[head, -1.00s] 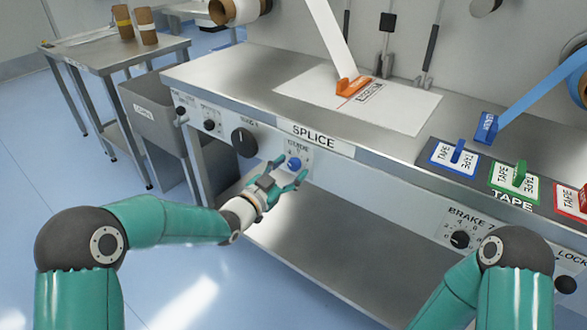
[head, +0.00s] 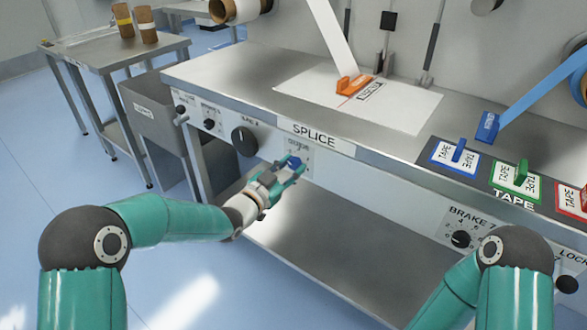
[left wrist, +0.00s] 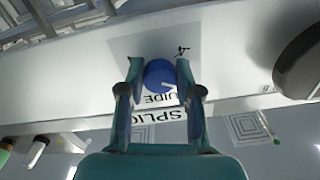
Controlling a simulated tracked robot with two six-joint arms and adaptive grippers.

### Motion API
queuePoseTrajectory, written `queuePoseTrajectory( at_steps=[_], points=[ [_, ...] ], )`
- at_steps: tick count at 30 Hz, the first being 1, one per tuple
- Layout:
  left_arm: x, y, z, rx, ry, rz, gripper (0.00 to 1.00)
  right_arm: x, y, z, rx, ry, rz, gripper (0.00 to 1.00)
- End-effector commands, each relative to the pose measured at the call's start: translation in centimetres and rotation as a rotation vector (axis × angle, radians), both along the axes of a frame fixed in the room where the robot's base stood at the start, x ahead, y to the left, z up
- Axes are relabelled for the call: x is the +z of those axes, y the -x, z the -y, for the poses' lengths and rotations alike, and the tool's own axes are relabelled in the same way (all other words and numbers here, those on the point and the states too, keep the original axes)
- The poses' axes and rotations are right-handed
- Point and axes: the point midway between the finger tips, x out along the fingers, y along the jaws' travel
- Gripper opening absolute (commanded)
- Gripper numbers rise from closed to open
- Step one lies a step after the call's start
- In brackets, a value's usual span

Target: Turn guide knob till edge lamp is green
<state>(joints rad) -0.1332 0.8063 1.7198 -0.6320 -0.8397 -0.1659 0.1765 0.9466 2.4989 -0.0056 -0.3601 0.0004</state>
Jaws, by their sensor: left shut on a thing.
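The blue guide knob (left wrist: 160,76) sits on the front panel below the SPLICE label, with part of the word GUIDE beside it. My left gripper (left wrist: 157,80) has its two teal fingers on either side of the knob and is shut on it. A pale pointer mark shows on the knob's face in the left wrist view. In the head view my left gripper (head: 291,167) covers much of the knob. I cannot make out a lit edge lamp in either view. My right gripper is not in view; only my right arm shows.
A larger black knob (head: 245,141) is on the panel left of the guide knob. Colored tape holders (head: 457,152) are at the right. The floor in front is clear.

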Motion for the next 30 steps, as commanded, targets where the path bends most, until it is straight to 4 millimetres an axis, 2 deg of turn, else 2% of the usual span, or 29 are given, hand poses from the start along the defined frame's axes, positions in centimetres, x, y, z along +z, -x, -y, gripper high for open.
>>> queuePoseTrajectory(
  at_steps=[15, 30],
  points=[
    [-0.6, 0.3, 0.1, -0.004, 0.240, -0.187, 0.00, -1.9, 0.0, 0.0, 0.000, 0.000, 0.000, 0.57],
    [-0.6, 0.3, 0.1, -0.002, 0.393, -0.303, 0.00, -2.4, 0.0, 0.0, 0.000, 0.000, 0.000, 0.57]
  ],
)
